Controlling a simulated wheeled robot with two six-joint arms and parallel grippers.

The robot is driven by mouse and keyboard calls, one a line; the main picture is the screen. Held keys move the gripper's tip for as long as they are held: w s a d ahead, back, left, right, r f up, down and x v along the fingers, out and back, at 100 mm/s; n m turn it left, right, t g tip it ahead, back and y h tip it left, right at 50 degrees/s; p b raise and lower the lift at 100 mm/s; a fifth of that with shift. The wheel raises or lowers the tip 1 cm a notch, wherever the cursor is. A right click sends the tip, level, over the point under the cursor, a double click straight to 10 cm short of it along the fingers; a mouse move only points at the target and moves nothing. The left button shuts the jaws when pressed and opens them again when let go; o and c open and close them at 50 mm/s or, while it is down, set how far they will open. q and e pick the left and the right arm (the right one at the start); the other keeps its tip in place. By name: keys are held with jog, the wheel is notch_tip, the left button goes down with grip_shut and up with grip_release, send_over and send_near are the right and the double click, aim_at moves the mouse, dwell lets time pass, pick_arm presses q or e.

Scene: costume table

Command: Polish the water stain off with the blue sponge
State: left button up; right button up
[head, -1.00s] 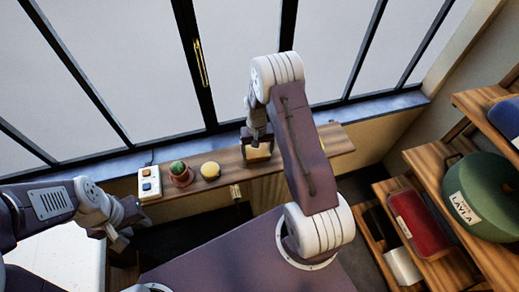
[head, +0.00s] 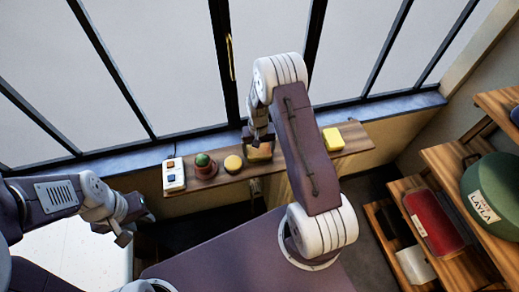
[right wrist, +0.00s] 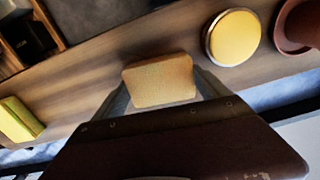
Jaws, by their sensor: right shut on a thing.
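My right gripper (head: 258,138) is over the narrow wooden shelf (head: 300,150) below the window. It is shut on a tan-yellow block (right wrist: 160,82), which also shows in the head view (head: 259,152). The block looks like a sponge and is not blue. I cannot tell whether it touches the shelf. A yellow sponge-like block (head: 332,139) lies further right on the shelf; the right wrist view shows it at the left (right wrist: 20,121). I see no blue sponge and can make out no water stain. My left gripper (head: 130,226) is away from the shelf, its jaws unclear.
On the shelf's left part stand a round yellow-topped tin (head: 233,163), a potted cactus (head: 205,166) and a white box with two switches (head: 174,177). Stepped wooden shelves at right hold a red case (head: 433,218) and a green bag (head: 493,190). The window is close behind.

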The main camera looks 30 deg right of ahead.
aim_at(259, 150)
jog(key=shift+w+a+r+p, duration=0.15)
jog(key=shift+r+p, duration=0.3)
jog(key=shift+r, duration=0.95)
jog(key=shift+s+d+r+p, duration=0.1)
jog(key=shift+d+r+p, duration=0.05)
jog(key=shift+r+p, duration=0.45)
jog(key=shift+s+d+r+p, duration=0.1)
jog(key=shift+d+r+p, duration=0.05)
jog(key=shift+r+p, duration=0.35)
jog(key=shift+w+a+r+p, duration=0.1)
jog(key=shift+a+r+p, duration=0.1)
jog(key=shift+r+p, duration=0.85)
jog(key=shift+r, duration=0.5)
jog(key=shift+d, duration=0.1)
